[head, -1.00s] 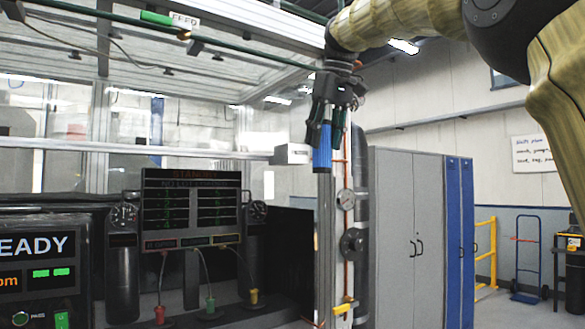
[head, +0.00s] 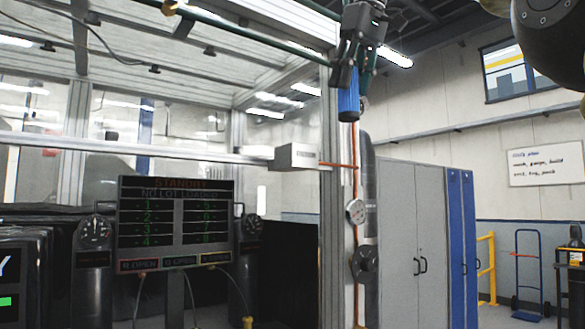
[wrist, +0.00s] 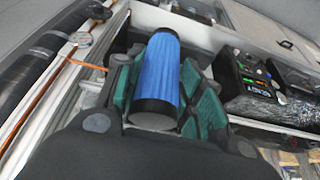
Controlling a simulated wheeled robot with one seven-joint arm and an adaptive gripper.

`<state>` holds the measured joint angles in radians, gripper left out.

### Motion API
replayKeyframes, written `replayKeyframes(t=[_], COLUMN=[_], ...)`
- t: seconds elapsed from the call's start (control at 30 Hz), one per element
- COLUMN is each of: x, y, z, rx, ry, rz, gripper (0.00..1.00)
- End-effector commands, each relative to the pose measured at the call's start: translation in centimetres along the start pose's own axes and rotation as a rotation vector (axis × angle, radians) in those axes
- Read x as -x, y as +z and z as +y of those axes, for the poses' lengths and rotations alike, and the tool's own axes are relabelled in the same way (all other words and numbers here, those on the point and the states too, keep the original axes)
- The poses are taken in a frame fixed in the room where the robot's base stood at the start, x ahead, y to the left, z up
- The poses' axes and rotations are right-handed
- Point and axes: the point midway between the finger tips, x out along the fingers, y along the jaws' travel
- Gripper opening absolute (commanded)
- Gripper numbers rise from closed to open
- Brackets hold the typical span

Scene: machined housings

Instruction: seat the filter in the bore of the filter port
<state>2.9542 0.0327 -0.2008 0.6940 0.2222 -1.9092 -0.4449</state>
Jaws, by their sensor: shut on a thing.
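The filter is a blue ribbed cylinder with dark end caps (head: 348,105). It hangs upright below my gripper (head: 355,78) in the head view, high beside the metal frame post. In the wrist view the filter (wrist: 161,75) lies between the green-padded fingers of my gripper (wrist: 158,95), which are shut around it. Its near end cap faces the camera. The filter is held in the air, and I see it touching nothing but the gripper. I cannot make out the filter port or its bore in either view.
A labelled light grey box (head: 297,156) sits on the frame rail below left of the filter. A copper pipe with a gauge (head: 356,211) and valve runs down beside the post. Grey lockers (head: 398,240) stand behind. A STANDBY display (head: 176,225) is at left.

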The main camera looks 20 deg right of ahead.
Motion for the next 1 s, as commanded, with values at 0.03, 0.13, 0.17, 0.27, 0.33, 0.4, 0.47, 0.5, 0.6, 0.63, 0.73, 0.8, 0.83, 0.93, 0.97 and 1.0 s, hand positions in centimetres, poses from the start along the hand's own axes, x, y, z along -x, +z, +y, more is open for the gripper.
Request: replayKeyframes(t=[0.03, 0.13, 0.17, 0.27, 0.33, 0.4, 0.47, 0.5, 0.6, 0.63, 0.73, 0.8, 0.83, 0.93, 0.97, 1.0], x=[0.1, 0.2, 0.2, 0.0, -0.3, -0.6, -0.9, -1.0, -1.4, -1.6, -1.9, -2.1, -2.2, -2.6, -2.7, -2.9], y=[-0.1, -0.6, -0.9, -1.8, -2.5, -3.2, -3.7, -4.1, -5.0, -5.3, -6.2, -6.7, -7.0, -7.8, -8.0, -8.3], z=[0.0, 0.1, 0.2, 0.3, 0.4, 0.5, 0.5, 0.5, 0.4, 0.4, 0.4, 0.4, 0.4, 0.3, 0.3, 0.3], rx=[0.000, -0.002, -0.003, -0.007, -0.008, -0.009, -0.009, -0.009, -0.008, -0.007, -0.006, -0.006, -0.006, -0.005, -0.005, -0.005], ry=[0.000, -0.001, 0.000, 0.000, 0.001, 0.002, 0.001, 0.002, 0.002, 0.001, 0.001, 0.001, 0.001, 0.000, 0.001, 0.000], rz=[0.000, -0.002, -0.003, -0.003, -0.003, -0.002, -0.004, -0.002, -0.002, -0.003, -0.002, -0.003, -0.002, -0.003, -0.003, -0.003], gripper=[0.10, 0.10, 0.10, 0.10, 0.10, 0.10, 0.10, 0.10, 0.10, 0.10, 0.10, 0.10, 0.10, 0.10, 0.10, 0.10])
